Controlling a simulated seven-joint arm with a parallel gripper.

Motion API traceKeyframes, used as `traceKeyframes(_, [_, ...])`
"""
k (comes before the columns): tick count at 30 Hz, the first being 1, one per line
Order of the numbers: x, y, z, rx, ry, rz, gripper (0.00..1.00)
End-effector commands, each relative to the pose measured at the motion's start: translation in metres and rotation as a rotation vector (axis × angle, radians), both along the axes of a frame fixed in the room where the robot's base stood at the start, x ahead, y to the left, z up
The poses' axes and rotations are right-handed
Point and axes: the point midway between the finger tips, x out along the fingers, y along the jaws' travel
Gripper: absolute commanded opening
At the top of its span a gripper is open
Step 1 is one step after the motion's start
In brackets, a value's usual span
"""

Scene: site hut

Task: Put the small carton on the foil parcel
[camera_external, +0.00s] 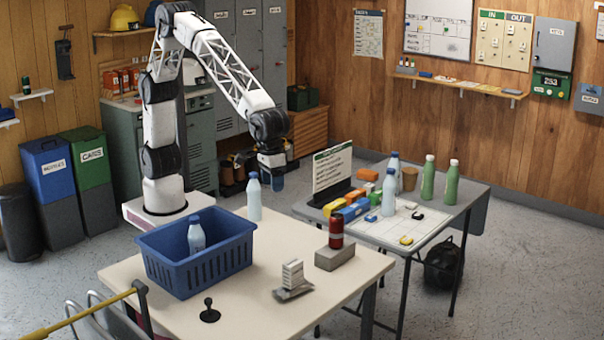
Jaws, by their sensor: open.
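The small carton (292,273), white with grey lines, stands near the front right of the pale table. It appears to rest on the foil parcel (291,293), a flat, silvery, uneven packet, and looks close to upright. The carton hides part of the parcel's top. My gripper (272,168) is open, pointing down, high over the far side of the table, well apart from the carton and parcel. I see nothing held in it.
A blue crate (168,271) with a bottle (196,235) inside stands on the left. Another bottle (254,197) stands near the back edge, below my gripper. A red can (336,230) stands on a grey block (341,257). A black joystick-like object (209,312) is in front.

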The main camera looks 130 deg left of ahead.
Motion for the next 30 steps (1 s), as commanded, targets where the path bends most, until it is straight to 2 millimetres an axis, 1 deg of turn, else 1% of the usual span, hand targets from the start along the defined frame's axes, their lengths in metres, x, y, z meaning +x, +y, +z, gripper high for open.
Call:
traceKeyframes(1, [-0.013,0.005,0.011,0.001,-0.007,-0.028,0.63])
traceKeyframes(3, [-0.032,0.011,0.023,0.003,-0.015,-0.076,0.63])
traceKeyframes(9, [-0.085,0.026,0.051,0.012,-0.036,-0.211,0.63])
traceKeyframes(11, [-0.102,0.03,0.059,0.015,-0.043,-0.25,0.63])
traceKeyframes(15, [-0.141,0.04,0.074,0.023,-0.057,-0.345,0.63])
traceKeyframes(17, [-0.158,0.045,0.079,0.027,-0.063,-0.385,0.63])
traceKeyframes(24, [-0.227,0.059,0.095,0.047,-0.088,-0.545,0.63])
traceKeyframes(29, [-0.273,0.068,0.1,0.062,-0.104,-0.653,0.63])
traceKeyframes(30, [-0.284,0.07,0.101,0.067,-0.107,-0.678,0.63])
